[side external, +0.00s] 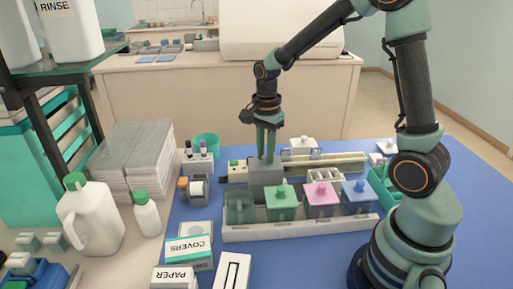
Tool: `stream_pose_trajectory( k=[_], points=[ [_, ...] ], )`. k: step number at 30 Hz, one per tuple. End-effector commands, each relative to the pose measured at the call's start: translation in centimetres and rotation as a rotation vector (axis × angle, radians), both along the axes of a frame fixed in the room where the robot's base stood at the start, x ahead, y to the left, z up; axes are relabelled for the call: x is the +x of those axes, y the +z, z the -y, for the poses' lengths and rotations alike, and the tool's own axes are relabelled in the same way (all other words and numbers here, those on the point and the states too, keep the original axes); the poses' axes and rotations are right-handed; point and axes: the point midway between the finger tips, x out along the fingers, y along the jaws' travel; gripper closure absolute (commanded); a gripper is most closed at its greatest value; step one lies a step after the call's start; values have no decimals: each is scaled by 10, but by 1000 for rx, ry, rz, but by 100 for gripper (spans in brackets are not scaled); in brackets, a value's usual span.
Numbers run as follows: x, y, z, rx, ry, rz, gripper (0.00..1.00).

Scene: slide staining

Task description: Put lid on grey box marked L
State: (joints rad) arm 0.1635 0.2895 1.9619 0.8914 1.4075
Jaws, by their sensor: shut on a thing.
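The lid and box blend in colour, so I cannot tell whether the lid touches the box or is fully seated. The fingertips partly hide the lid's knob.
The white tray (300,230) holds an open-looking greenish box (239,207) and boxes with green (281,199), pink (321,195) and blue (358,193) lids. Blue mat is clear at far right.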

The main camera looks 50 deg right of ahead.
Motion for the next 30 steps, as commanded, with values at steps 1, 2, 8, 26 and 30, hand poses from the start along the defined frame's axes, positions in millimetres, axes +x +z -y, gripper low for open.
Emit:
stream_pose_trajectory(
  k=[1, 2, 8, 26, 30],
  points=[
    [0, 0, 0, 0, 0, 0, 100],
    [0, 0, 0, 0, 0, 0, 100],
    [0, 0, 0, 0, 0, 0, 100],
    [0, -3, 0, 0, 0, 0, 100],
    [0, -4, 0, 0, 0, 1, 61]
  ],
)
